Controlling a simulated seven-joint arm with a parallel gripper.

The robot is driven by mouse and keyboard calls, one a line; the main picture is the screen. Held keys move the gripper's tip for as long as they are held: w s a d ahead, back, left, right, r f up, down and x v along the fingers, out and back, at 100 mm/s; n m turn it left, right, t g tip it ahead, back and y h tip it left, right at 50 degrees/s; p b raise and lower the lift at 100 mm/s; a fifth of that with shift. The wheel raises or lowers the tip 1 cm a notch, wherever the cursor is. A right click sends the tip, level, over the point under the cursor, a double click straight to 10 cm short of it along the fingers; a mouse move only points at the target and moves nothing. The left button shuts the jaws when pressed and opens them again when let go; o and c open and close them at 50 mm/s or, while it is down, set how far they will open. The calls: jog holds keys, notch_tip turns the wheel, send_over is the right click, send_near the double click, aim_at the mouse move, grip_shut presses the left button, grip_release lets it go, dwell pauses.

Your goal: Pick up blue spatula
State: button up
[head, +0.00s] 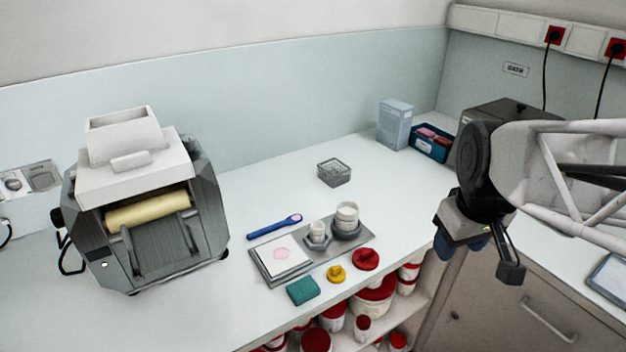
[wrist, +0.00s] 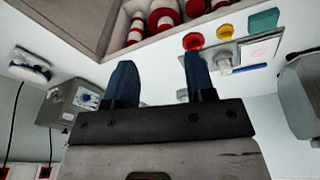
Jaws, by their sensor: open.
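The blue spatula (head: 272,229) lies flat on the white counter, behind the grey tray and to the right of the mill, with its rounded, pinkish end to the right. In the wrist view a thin blue strip beside the tray at upper right seems to be it. My gripper (head: 478,258) hangs at the right in the head view, well away from the spatula and higher than the counter. In the wrist view its two blue fingers (wrist: 160,72) stand wide apart with nothing between them.
The grey tray (head: 318,268) holds a white pad and small jars. A teal block (head: 303,290), yellow lid (head: 337,273) and red lid (head: 365,259) lie in front. The mill (head: 140,205) stands left; a wire basket (head: 334,172) stands behind. Counter around the spatula is clear.

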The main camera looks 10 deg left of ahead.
jog(key=w+a+f+n, duration=0.1)
jog(key=w+a+n, duration=0.5)
jog(key=w+a, duration=0.3)
jog(key=n+g, duration=0.2)
jog(key=n, duration=1.3)
send_over(267, 228)
jog(key=f, duration=1.3)
jog(key=shift+w+d+f, duration=0.1)
jog(key=shift+d+f, duration=0.1)
jog(key=shift+d, duration=0.05)
jog(key=shift+a+f+n, duration=0.15)
jog(key=shift+a+n, duration=0.1)
jog(key=shift+n, duration=0.05)
jog(key=shift+f, duration=0.1)
jog(key=shift+f, duration=1.15)
jog(key=shift+f, duration=2.6)
